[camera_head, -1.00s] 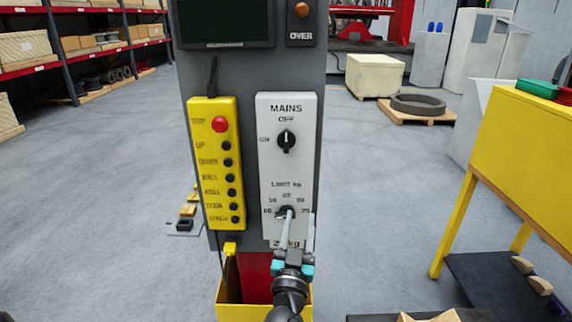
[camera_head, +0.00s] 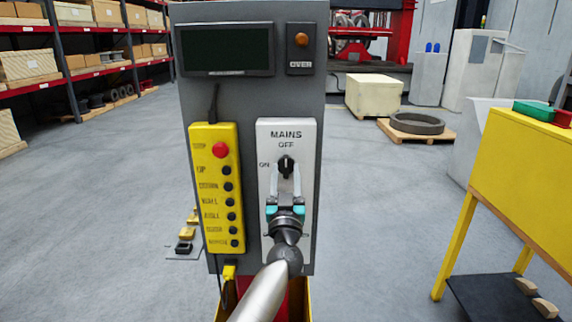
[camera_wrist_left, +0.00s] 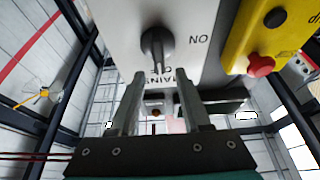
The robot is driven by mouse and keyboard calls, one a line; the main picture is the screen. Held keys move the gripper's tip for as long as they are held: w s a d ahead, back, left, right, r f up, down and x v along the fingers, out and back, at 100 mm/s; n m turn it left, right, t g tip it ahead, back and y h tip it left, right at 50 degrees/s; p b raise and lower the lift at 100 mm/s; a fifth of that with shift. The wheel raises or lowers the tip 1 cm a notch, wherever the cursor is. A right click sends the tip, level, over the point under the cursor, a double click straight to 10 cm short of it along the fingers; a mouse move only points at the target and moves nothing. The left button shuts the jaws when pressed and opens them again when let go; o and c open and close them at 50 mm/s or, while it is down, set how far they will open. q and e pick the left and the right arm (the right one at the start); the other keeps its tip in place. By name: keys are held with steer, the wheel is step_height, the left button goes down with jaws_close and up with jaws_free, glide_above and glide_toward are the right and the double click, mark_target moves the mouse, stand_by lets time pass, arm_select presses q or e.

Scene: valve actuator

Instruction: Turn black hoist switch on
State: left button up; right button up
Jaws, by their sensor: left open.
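The black rotary switch (camera_head: 286,165) sits under the MAINS label on the white panel (camera_head: 306,135). Its pointer stands upright, toward OFF, with ON marked to its left. My left gripper (camera_head: 285,172) is in front of the panel, just below and around the switch in the head view, with its fingers apart. In the left wrist view the switch (camera_wrist_left: 155,45) appears upside down, beyond the open fingertips (camera_wrist_left: 160,75), and nothing is between the fingers. Contact with the switch cannot be made out. The lower limit knob is hidden behind my gripper. My right gripper is not in view.
A yellow button pendant (camera_head: 215,185) with a red stop button hangs left of the white panel. A dark screen (camera_head: 226,48) and an orange lamp (camera_head: 301,39) are above. A yellow table (camera_head: 520,150) stands to the right.

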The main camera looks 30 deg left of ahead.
mark_target(286, 162)
arm_select(q)
steer(key=shift+x, duration=1.7)
jaws_close()
